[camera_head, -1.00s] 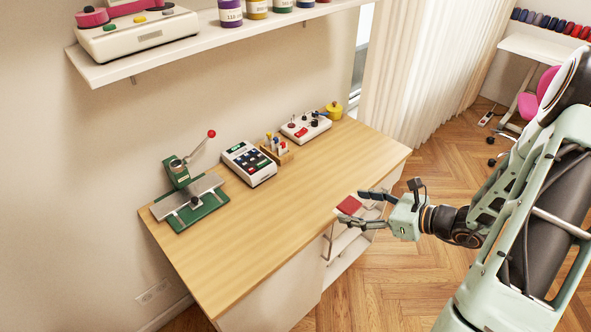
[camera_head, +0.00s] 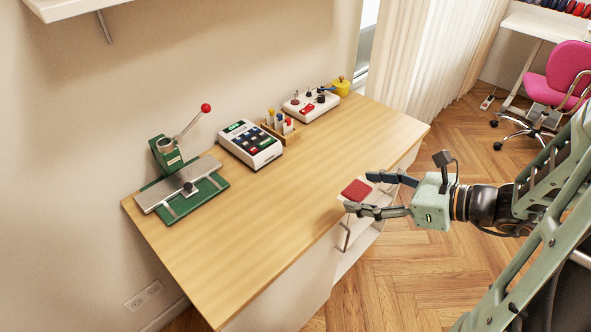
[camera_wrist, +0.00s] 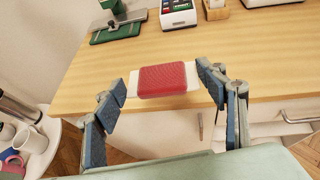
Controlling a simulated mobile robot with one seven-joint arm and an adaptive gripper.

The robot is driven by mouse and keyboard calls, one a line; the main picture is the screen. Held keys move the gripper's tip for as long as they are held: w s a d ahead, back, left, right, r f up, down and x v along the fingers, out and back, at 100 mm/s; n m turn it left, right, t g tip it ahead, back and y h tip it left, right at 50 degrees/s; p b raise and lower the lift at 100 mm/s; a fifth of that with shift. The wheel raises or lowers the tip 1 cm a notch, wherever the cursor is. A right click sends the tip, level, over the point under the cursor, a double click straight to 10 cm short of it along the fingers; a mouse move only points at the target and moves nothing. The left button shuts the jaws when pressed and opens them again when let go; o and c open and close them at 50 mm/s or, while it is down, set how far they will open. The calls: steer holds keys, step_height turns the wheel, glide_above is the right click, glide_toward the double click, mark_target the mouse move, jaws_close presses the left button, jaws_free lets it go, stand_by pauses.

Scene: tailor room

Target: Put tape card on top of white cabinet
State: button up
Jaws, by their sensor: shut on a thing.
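The tape card (camera_head: 356,190) is a small white card with red tape wound around it. My gripper (camera_head: 359,192) is shut on it, with one finger at each side. The wrist view shows the red tape (camera_wrist: 167,79) between the blue-padded fingers, with white card ends toward them. The white cabinet (camera_head: 283,290) has a light wood top (camera_head: 262,225) and a handle at its right front. The card appears at or over the front edge of this top; its height above it is hard to tell.
A green press with a red-knobbed lever (camera_head: 182,185), a button device (camera_head: 250,143), a small wooden holder (camera_head: 279,124), a white control box (camera_head: 310,103) and a yellow pot (camera_head: 341,86) line the back of the top. Its front half is clear. A pink chair (camera_head: 557,75) stands far right.

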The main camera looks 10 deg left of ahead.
steer(key=shift+s+a+f, duration=0.1)
steer(key=shift+s+f, duration=0.05)
steer(key=shift+a+f, duration=0.1)
steer(key=shift+a, duration=0.15)
steer(key=w+a+f+b, duration=0.1)
steer(key=w+a+f, duration=0.2)
steer(key=w+a, duration=0.25)
steer(key=b, duration=0.1)
glide_above(318, 200)
steer(key=f, duration=0.5)
steer(key=shift+s+d+f, duration=0.25)
steer(key=shift+s+d, duration=0.05)
steer(key=shift+s, duration=0.1)
steer(key=shift+w+a+f, duration=0.1)
steer(key=shift+a+f, duration=0.05)
steer(key=shift+f, duration=0.1)
steer(key=shift+w+a+f+b, duration=0.1)
steer(key=shift+w+f+b, duration=0.1)
steer(key=shift+f, duration=0.7)
steer(key=shift+w+a+f+b, duration=0.1)
steer(key=shift+f+b, duration=0.05)
steer(key=shift+f, duration=0.75)
steer(key=shift+f, duration=0.1)
